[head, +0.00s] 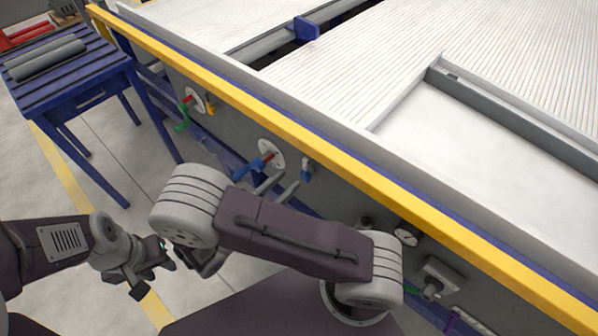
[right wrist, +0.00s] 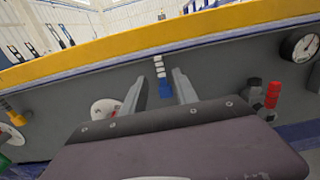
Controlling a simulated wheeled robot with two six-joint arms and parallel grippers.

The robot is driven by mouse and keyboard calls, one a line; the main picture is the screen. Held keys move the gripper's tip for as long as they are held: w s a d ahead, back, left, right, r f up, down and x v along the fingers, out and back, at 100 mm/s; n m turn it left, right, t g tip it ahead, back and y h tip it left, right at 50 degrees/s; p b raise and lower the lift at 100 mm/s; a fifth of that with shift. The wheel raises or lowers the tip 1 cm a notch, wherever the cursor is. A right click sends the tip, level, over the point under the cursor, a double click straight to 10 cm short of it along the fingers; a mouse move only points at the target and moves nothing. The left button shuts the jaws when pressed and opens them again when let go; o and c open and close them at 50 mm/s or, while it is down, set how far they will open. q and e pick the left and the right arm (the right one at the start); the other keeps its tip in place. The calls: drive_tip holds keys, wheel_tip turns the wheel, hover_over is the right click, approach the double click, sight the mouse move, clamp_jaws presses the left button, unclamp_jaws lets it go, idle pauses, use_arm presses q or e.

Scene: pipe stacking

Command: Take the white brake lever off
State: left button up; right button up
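The white brake lever (right wrist: 158,66) shows in the right wrist view as a short white segmented grip above a blue part (right wrist: 165,88), in front of the grey side panel. In the head view the blue part (head: 306,172) is on the panel under the yellow rail; the white grip is hard to make out there. My right gripper (right wrist: 159,76) is open, its two grey fingers left and right of the lever in the picture. I cannot tell how deep the lever sits between them. In the head view its fingers (head: 282,180) reach toward the panel. My left gripper (head: 156,276) appears open and empty, low at left.
The yellow rail (head: 330,172) runs above the panel. A white disc with blue and red levers (head: 270,153) and a green and red lever (head: 186,108) sit further left. A gauge (right wrist: 300,45) and a red handle (right wrist: 272,95) are right. A blue table (head: 70,85) stands far left.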

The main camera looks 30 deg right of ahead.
sight(304, 166)
drive_tip(key=b+x, duration=0.1)
drive_tip(key=x, duration=0.5)
drive_tip(key=shift+d, duration=0.1)
clamp_jaws()
idle(1.1)
